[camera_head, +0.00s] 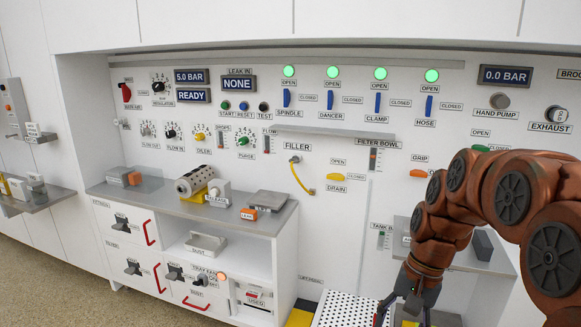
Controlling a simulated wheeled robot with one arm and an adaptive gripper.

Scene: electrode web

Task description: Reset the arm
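My gripper (405,314) is at the bottom right of the head view, pointing down beside a white perforated tray (345,312). Its two fingers are spread apart and nothing shows between them. The lower ends of the fingers are cut off by the picture's bottom edge. My orange-brown arm (480,195) arches in from the right edge and hides part of the panel's right side.
A white panel (330,165) with knobs, blue levers and green lamps fills the back. A grey counter (130,192) at left holds a cylinder (194,181) and several small blocks. A small shelf (485,262) with a dark block is behind my arm.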

